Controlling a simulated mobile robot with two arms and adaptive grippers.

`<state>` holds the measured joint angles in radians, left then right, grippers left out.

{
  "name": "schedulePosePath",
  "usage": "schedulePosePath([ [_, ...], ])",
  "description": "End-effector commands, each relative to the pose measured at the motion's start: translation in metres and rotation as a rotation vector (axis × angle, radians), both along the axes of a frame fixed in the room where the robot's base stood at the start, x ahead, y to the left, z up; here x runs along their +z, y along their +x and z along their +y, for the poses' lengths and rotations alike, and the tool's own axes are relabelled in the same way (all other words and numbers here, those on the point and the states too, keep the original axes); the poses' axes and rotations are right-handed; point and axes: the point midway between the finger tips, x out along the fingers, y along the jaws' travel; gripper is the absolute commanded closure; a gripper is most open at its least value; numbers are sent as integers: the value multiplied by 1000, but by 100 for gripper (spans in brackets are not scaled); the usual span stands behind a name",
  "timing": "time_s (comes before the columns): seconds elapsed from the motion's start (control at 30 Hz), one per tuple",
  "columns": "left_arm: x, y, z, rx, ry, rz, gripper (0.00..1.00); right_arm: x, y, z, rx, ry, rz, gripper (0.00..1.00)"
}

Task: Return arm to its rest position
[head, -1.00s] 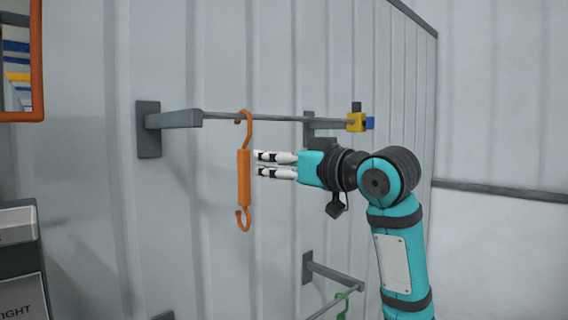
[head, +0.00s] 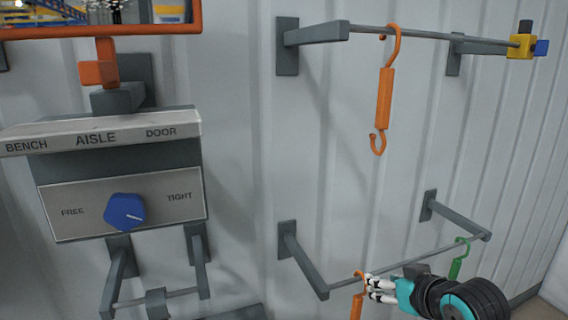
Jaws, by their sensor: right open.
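My right gripper (head: 372,289) is at the bottom of the head view, with its white fingers pointing left. It is open, its fingers close together in the picture and beside an orange hook (head: 357,305) on the lower rail (head: 402,257). I cannot tell whether they touch that hook, whose lower part is cut off by the frame. Another orange hook (head: 384,98) hangs from the upper rail (head: 430,36), well above the gripper and apart from it. My left gripper is not in view.
A green hook (head: 457,264) hangs on the lower rail, just above my right wrist. A yellow and blue block (head: 521,46) sits at the upper rail's right end. At left are a panel with a blue knob (head: 125,212), a sign (head: 98,136) and an orange-framed mirror (head: 110,31).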

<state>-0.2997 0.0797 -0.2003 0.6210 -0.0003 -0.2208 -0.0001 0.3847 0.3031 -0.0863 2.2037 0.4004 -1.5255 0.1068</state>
Motion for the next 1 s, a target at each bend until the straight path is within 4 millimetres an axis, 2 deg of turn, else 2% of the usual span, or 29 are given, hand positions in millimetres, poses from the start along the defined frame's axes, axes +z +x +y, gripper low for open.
schedulePosePath([
  [0.03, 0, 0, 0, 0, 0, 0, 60, -39, -21, 4, -6, -10, 69, 56],
  [0.1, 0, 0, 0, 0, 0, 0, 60, -84, -51, 6, -15, -32, 153, 56],
  [0.2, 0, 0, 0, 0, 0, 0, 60, -139, -101, 7, -33, -62, 270, 56],
  [0.3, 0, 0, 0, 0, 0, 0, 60, -176, -146, 7, -45, -90, 365, 56],
  [0.5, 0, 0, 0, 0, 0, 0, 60, -217, -215, 6, -63, -128, 504, 56],
  [0.8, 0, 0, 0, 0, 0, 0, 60, -247, -300, 1, -87, -173, 666, 56],
  [1.0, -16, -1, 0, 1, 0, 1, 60, -314, -285, 3, -83, -179, 683, 56],
])
